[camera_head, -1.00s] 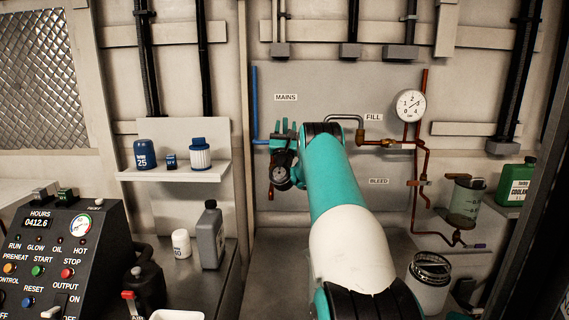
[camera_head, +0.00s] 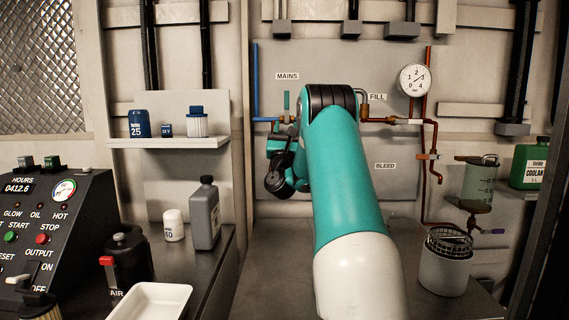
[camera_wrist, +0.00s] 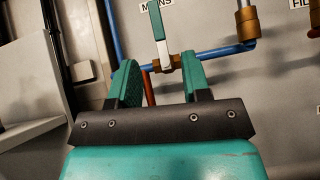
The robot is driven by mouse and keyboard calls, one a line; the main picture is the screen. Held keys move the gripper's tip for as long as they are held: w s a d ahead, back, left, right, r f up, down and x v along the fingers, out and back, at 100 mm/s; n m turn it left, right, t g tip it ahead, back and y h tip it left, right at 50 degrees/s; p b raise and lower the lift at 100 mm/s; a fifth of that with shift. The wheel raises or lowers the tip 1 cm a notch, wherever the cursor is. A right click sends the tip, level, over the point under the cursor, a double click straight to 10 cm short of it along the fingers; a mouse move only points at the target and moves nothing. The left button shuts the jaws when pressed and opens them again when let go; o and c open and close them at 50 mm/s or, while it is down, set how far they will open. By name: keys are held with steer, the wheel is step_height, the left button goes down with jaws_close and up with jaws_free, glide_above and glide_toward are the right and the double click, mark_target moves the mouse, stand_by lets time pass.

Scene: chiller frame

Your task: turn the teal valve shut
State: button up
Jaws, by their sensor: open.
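The teal valve is a lever with a teal grip (camera_head: 287,102) at the MAINS label, standing about upright across the blue pipe. The wrist view shows its teal grip (camera_wrist: 158,20), pale lower stem and brass body (camera_wrist: 169,63), with the lever slightly tilted there. My gripper (camera_wrist: 160,62) is open, its two teal fingers apart. In the wrist view, the valve body appears between the fingertips and the lever rises above them; I see no contact, and the depth gap is unclear. In the head view, my wrist hangs below the valve, and my arm hides part of the pipework.
A brass fitting (camera_wrist: 246,24) joins the blue pipe (camera_wrist: 213,51) to the right of the valve. The FILL pipe and a round gauge (camera_head: 415,80) are further right. A shelf (camera_head: 170,142) with bottles stands left. The panel below the valve looks bare.

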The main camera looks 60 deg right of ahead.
steer(key=b+v, duration=0.5)
steer(key=shift+f, duration=0.1)
stand_by(0.6)
